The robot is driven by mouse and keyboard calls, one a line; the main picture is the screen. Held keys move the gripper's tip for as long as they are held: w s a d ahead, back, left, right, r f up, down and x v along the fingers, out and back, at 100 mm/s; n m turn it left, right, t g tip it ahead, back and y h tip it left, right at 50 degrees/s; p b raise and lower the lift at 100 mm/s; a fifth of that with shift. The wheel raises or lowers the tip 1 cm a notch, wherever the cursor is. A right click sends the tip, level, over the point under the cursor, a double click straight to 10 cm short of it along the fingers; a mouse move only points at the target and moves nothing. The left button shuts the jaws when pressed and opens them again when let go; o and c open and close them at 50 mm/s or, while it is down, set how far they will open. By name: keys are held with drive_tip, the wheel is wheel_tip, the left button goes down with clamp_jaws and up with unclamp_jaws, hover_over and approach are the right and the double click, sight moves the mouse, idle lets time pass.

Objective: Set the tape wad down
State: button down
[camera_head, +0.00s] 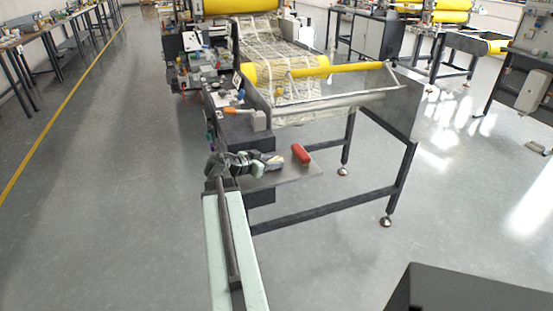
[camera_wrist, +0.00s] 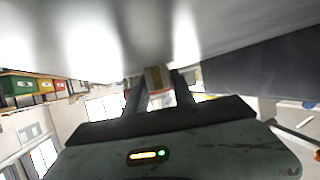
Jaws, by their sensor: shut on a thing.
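My gripper (camera_head: 268,163) is at the end of my arm, over the left part of a small grey shelf (camera_head: 297,176) on the side of the machine frame. In the wrist view my gripper (camera_wrist: 160,88) has its two dark fingers shut on a small tan piece, the tape wad (camera_wrist: 155,76). The wad is mostly hidden by the fingers and small in the head view. A broad grey surface (camera_wrist: 120,35) fills the top of the wrist view, close to the fingertips. I cannot tell whether the wad touches it.
A red cylinder-like object (camera_head: 300,154) lies on the shelf, just right of my gripper. An orange-handled tool (camera_head: 234,110) lies on the machine's side ledge behind. A yellow roller (camera_head: 295,73) and the frame's legs stand beyond. The floor at left is clear.

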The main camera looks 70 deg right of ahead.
drive_tip(key=c, duration=1.1)
unclamp_jaws()
drive_tip(key=shift+o, duration=0.2)
drive_tip(key=shift+r, duration=0.1)
drive_tip(key=p+v, duration=0.1)
drive_tip(key=v, duration=0.2)
drive_tip(key=p+v, duration=0.2)
drive_tip(key=v, duration=0.2)
drive_tip(key=p+v, duration=0.2)
drive_tip(key=v, duration=0.2)
drive_tip(key=shift+w+d+r, duration=0.2)
drive_tip(key=shift+w+r, duration=0.05)
drive_tip(key=shift+w, duration=0.1)
drive_tip(key=shift+w+a, duration=0.25)
drive_tip(key=shift+w, duration=0.05)
